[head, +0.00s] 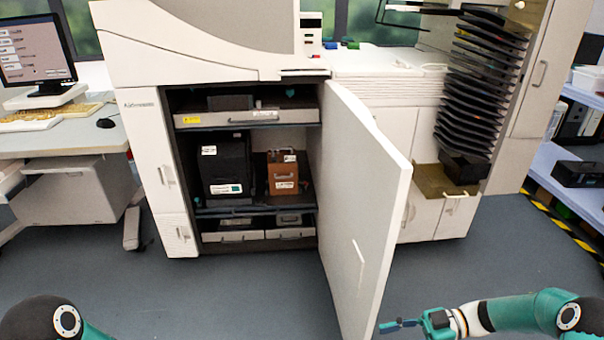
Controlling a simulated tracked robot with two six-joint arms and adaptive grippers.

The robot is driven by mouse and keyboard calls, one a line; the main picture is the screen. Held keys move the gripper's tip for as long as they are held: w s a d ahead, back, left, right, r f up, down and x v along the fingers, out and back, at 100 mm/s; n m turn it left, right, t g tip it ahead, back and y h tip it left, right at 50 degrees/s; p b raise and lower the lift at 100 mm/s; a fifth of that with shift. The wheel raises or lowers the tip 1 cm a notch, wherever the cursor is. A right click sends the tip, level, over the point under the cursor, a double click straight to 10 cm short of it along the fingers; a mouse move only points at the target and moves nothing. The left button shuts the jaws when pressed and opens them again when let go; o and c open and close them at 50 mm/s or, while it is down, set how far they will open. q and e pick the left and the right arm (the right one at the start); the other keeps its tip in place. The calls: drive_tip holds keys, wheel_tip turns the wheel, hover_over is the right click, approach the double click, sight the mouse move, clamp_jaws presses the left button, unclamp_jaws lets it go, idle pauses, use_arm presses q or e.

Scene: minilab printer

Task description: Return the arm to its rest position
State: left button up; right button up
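My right gripper (402,326) is low in the head view, just right of the lower edge of the open cabinet door (362,200). It holds nothing that I can see, and its fingers are too small and side-on to tell whether they are open or shut. My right arm comes in from the right edge. Of my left arm only a teal and black joint shows at the bottom left corner. My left gripper is out of the picture.
The white minilab printer (150,165) stands ahead with its cabinet open. Inside are a black box (224,168) and a brown box (283,175). A rack of black trays (485,90) is at right, a desk (70,150) at left. Grey floor (265,290) is clear in front.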

drive_tip(key=w+a+f+m+t+h, duration=0.1)
drive_tip(key=w+a+m+t, duration=0.3)
drive_tip(key=a, duration=0.4)
drive_tip(key=w+a+f+m+t+h, duration=0.1)
drive_tip(key=w+a+m+t, duration=0.1)
drive_tip(key=a+m+t, duration=0.5)
drive_tip(key=s+f+m+g+h, duration=0.5)
drive_tip(key=s+f+m+h, duration=0.3)
drive_tip(key=f, duration=0.4)
drive_tip(key=s+d+f+m+g+h, duration=0.1)
drive_tip(key=s+d+f+g, duration=0.15)
drive_tip(key=s, duration=0.35)
drive_tip(key=s+d+f+g+h, duration=0.1)
drive_tip(key=s+f+g, duration=0.15)
drive_tip(key=s, duration=0.45)
wheel_tip(320, 180, up, 22)
drive_tip(key=p, duration=2.2)
drive_tip(key=shift+s+d+r+g, duration=0.2)
drive_tip(key=shift+s+r+g, duration=0.05)
drive_tip(key=shift+s+g, duration=0.05)
